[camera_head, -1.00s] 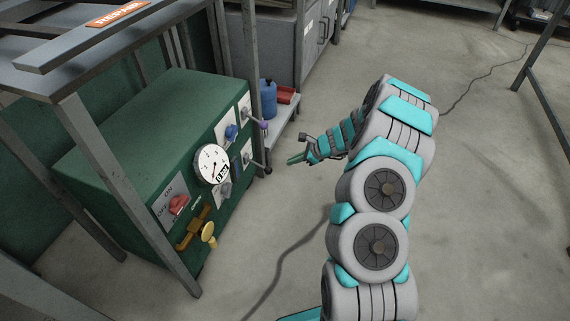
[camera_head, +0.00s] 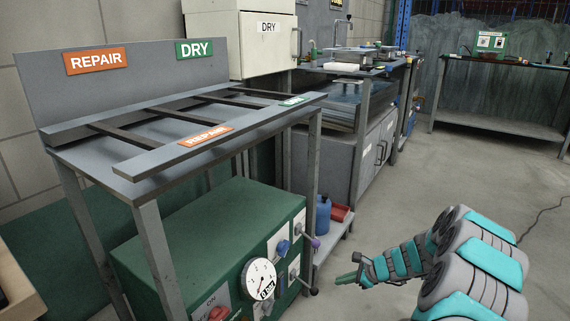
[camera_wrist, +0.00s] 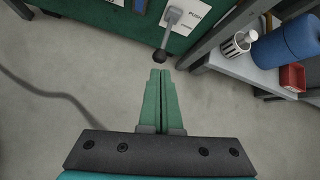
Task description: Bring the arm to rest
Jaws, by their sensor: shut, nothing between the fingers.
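My gripper (camera_head: 347,278) is shut and empty at the end of my teal and grey arm, in the lower right of the head view. It hangs in free air over the floor, to the right of the green machine (camera_head: 190,235). In the wrist view the two green fingers of my gripper (camera_wrist: 160,72) lie together with nothing between them. A lever with a dark round knob (camera_wrist: 160,56) on the machine's front shows just beyond the fingertips; I cannot tell the exact gap.
A grey rack (camera_head: 140,205) with REPAIR and DRY signs stands over the machine. A blue container (camera_head: 322,214) and a red box (camera_head: 339,212) sit on a low shelf beside it. A sink counter (camera_head: 345,66) is further back. The floor (camera_head: 410,190) behind my arm is clear.

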